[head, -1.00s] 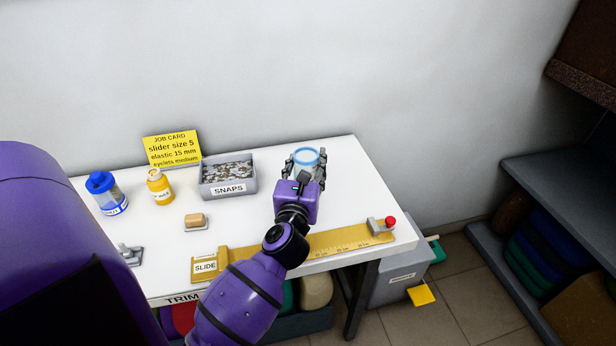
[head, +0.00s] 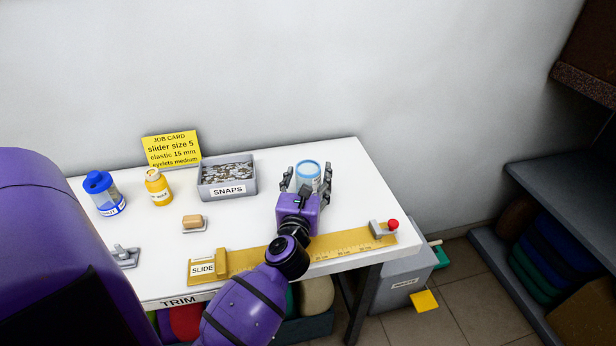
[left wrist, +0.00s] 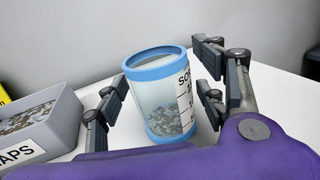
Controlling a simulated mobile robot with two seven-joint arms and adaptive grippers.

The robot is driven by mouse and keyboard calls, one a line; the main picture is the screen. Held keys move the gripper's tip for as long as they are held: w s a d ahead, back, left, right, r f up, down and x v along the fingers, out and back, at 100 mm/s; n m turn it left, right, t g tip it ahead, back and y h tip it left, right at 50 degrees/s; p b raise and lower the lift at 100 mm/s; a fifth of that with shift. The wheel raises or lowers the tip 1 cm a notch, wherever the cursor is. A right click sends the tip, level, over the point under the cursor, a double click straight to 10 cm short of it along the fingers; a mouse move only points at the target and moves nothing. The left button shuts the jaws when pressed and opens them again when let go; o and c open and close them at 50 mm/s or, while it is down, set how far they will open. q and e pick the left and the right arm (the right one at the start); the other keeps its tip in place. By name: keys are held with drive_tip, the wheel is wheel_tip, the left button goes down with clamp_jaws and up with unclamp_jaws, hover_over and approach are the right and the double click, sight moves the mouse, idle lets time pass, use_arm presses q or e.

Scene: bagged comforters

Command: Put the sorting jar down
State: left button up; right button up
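The sorting jar (head: 308,174) is a clear jar with blue rims and a white label, part filled with small metal pieces. It stands on the white table (head: 245,222), right of the snaps tray. My left gripper (head: 307,178) is open, with its fingers on either side of the jar. In the left wrist view the jar (left wrist: 160,98) sits between the spread fingers, with a gap on both sides. It looks upright on the table. My right gripper is not in view.
The grey snaps tray (head: 228,193) is left of the jar. A yellow bottle (head: 158,187), a blue-lidded jar (head: 104,194) and a job card (head: 172,150) stand farther left. The yellow slide ruler (head: 340,245) with a red knob (head: 393,224) runs along the front edge.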

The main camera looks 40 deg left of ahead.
use_arm(q)
drive_tip(key=shift+r, duration=0.25)
drive_tip(key=b+v, duration=0.1)
drive_tip(key=v, duration=1)
drive_tip(key=shift+s+d+f, duration=0.1)
drive_tip(key=shift+s+f, duration=0.05)
drive_tip(key=shift+s, duration=0.05)
drive_tip(key=shift+s+d, duration=0.15)
drive_tip(key=shift+s, duration=0.15)
